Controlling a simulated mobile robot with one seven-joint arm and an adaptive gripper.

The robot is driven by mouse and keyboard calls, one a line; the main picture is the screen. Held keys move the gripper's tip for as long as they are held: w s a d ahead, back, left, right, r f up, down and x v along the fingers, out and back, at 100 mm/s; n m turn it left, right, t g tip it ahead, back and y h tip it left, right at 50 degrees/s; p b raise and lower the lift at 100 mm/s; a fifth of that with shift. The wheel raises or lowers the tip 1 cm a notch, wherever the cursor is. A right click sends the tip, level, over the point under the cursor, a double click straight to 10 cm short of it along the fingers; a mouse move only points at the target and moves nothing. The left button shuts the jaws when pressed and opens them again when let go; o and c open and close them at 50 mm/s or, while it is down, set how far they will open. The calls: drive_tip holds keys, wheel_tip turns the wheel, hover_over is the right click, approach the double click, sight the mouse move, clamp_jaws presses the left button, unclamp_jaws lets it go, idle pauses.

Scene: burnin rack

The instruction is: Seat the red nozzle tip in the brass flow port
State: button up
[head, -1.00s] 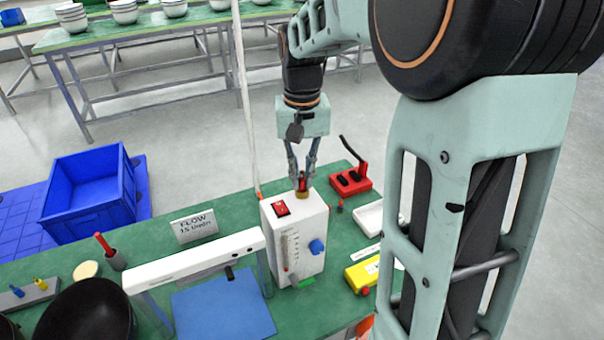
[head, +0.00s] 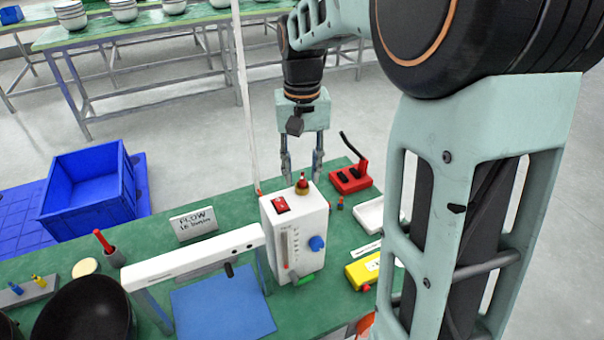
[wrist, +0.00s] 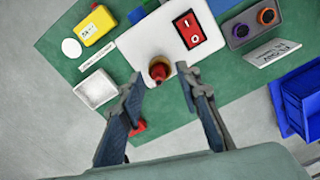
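The red nozzle tip (head: 302,179) stands upright in the brass flow port (head: 302,190) on top of the white flow meter box (head: 310,218). In the wrist view the red tip (wrist: 159,71) sits inside the brass ring (wrist: 160,62). My gripper (head: 302,178) is open, its fingers spread to either side of the tip and apart from it. In the wrist view the open fingers (wrist: 160,85) have nothing between them. How deep the tip sits in the port cannot be told.
The box has a red switch (head: 281,205) and a blue knob (head: 317,243). A red holder with a black lever (head: 350,180) and a white tray (head: 370,215) stand to the right. A yellow device (head: 363,270) lies nearer. A flow sign (head: 194,224) stands left.

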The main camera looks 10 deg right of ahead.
wheel_tip(320, 180, up, 11)
idle(0.3)
drive_tip(key=shift+f, duration=0.15)
